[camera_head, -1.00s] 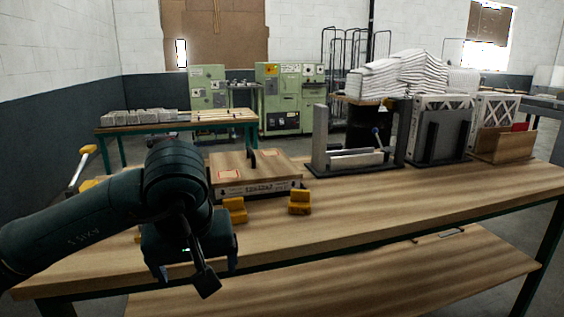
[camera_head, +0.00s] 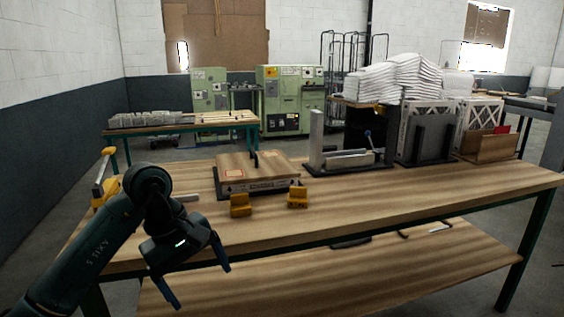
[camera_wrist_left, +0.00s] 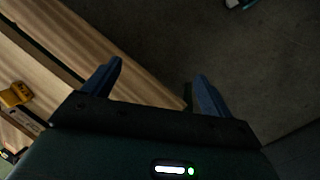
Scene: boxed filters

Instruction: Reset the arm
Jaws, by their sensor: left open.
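My left gripper (camera_head: 198,282) is at the lower left of the head view, in front of the workbench's near edge. Its two blue fingers are spread apart with nothing between them. In the left wrist view the gripper (camera_wrist_left: 150,88) is also open and empty, with the wooden bench to its left and dark floor ahead and to the right. My left arm (camera_head: 100,245) comes in from the lower left, bent at the elbow. My right gripper is in neither view.
A yellow-handled tool (camera_head: 104,180) is at the left end. A dark metal fixture (camera_head: 350,165) and filters (camera_head: 425,130) stand farther right. The front right bench top is clear.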

